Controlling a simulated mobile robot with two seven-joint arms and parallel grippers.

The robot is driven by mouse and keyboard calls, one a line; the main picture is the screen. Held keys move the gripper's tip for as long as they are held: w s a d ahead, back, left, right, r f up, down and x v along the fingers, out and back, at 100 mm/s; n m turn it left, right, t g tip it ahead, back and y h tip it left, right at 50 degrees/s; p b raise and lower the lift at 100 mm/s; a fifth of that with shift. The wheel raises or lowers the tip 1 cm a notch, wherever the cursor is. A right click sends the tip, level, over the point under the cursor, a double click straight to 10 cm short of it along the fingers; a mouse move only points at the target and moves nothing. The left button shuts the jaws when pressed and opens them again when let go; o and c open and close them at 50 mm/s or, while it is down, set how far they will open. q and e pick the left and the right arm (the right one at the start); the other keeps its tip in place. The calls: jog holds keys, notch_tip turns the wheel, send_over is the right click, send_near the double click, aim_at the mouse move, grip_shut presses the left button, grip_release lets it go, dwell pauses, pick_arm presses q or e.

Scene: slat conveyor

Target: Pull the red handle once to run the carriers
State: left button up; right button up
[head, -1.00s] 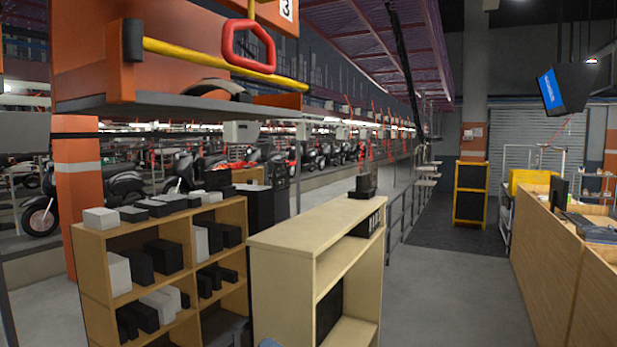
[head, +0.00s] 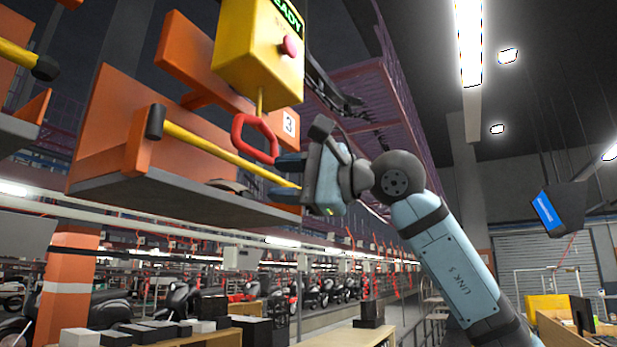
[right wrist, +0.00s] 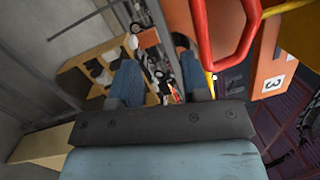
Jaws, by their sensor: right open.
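The red handle (head: 236,133) is a closed loop hanging by a yellow rod under a yellow box (head: 240,62). The box has a pink button and a lit green sign ending in "ADY". My right gripper (head: 284,178) is open, just right of and below the handle in the head view. My left gripper is not in view.
An orange carrier (head: 115,125) with a yellow bar and a grey floor hangs behind the handle, near the number 3 plate (head: 289,123). Another carrier is at the left edge. Shelves with boxes stand below. A hanging screen (head: 560,208) is far right.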

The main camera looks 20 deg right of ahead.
aim_at(260, 154)
notch_tip(260, 154, up, 4)
jog(key=s+d+t+h, duration=0.2)
jog(key=s, duration=0.1)
jog(key=p+x, duration=0.1)
jog(key=x, duration=0.2)
jog(key=p+x, duration=0.1)
jog(key=x, duration=0.1)
jog(key=p+x, duration=0.1)
jog(key=x, duration=0.2)
jog(key=shift+w+r, duration=0.3)
jog(key=shift+w, duration=0.1)
jog(key=shift+w+a, duration=0.4)
jog(key=shift+w, duration=0.1)
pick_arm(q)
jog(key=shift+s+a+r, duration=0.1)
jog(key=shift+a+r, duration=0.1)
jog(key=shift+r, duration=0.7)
